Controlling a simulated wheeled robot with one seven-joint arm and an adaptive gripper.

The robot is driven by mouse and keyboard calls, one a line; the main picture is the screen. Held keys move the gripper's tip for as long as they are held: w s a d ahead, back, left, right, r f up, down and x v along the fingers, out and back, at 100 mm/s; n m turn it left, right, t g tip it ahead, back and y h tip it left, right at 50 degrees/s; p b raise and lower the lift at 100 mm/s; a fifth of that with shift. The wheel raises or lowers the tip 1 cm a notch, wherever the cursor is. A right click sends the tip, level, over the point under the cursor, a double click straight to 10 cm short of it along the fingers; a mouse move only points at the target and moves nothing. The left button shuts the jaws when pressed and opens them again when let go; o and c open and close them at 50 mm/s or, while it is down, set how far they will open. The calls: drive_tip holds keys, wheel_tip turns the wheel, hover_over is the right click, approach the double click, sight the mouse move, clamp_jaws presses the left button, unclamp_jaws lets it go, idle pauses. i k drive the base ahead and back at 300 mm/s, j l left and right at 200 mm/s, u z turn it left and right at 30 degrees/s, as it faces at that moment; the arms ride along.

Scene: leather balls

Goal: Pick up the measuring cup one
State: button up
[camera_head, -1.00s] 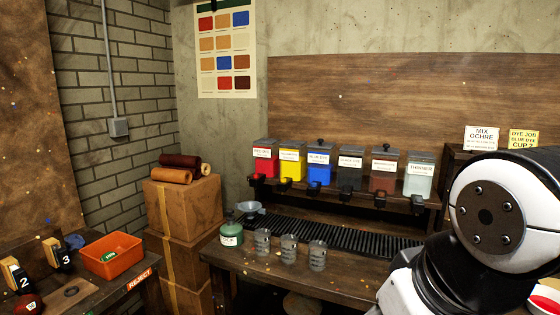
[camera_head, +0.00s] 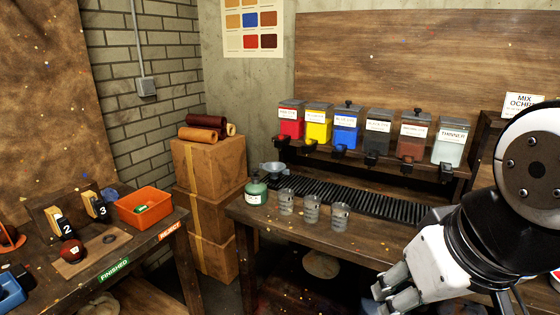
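Three grey, see-through measuring cups stand upright in a row near the front of the dye bench: a left cup (camera_head: 286,202), a middle cup (camera_head: 311,209) and a right cup (camera_head: 340,217). I see no readable number on them, so I cannot tell which is cup one. My gripper (camera_head: 388,293) is at the lower right, nearer to me than the bench and apart from the cups. Its grey fingers point down and left. I cannot tell how far apart they are, and no object shows between them.
A green bottle (camera_head: 256,192) stands just left of the cups, with a grey funnel (camera_head: 273,169) behind it. A black slatted drip tray (camera_head: 350,194) runs behind the cups, below several dye dispensers (camera_head: 346,134). Stacked boxes (camera_head: 212,167) stand left of the bench. An orange bin (camera_head: 144,206) sits on the left table.

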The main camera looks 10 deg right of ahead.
sight(286, 202)
drive_tip(key=i+j+z, duration=0.15)
drive_tip(key=i, duration=0.3)
drive_tip(key=i+j+z, duration=0.2)
drive_tip(key=i, duration=0.2)
drive_tip(key=i+j+z, duration=0.15)
drive_tip(key=i, duration=0.25)
